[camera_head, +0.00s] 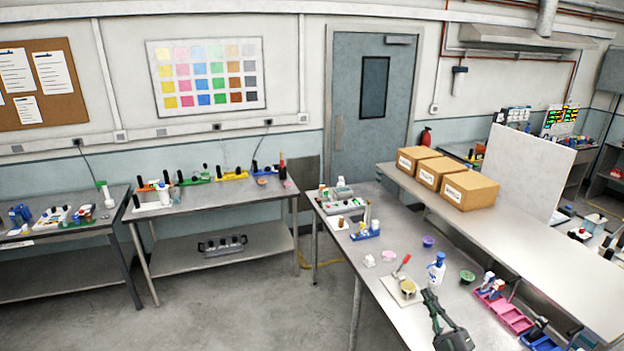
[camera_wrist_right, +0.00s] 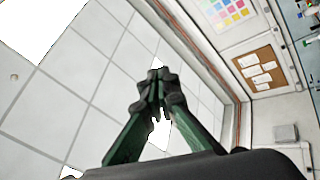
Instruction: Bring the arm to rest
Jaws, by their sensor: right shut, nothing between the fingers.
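My right gripper (camera_head: 431,298) shows low in the head view, over the near part of the steel workbench (camera_head: 382,318). Its dark green fingers point up and away from the bench. In the right wrist view the gripper (camera_wrist_right: 157,78) is shut, with its fingertips together and nothing between them. Behind it there I see ceiling panels and part of the wall. My left gripper does not show in either view.
Close to the right gripper are a white and blue spray bottle (camera_head: 436,268), a white board with a yellowish dish (camera_head: 405,288), a green bowl (camera_head: 467,276) and pink trays (camera_head: 510,314). Cardboard boxes (camera_head: 470,190) stand on the raised shelf. The floor (camera_head: 240,310) at left is clear.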

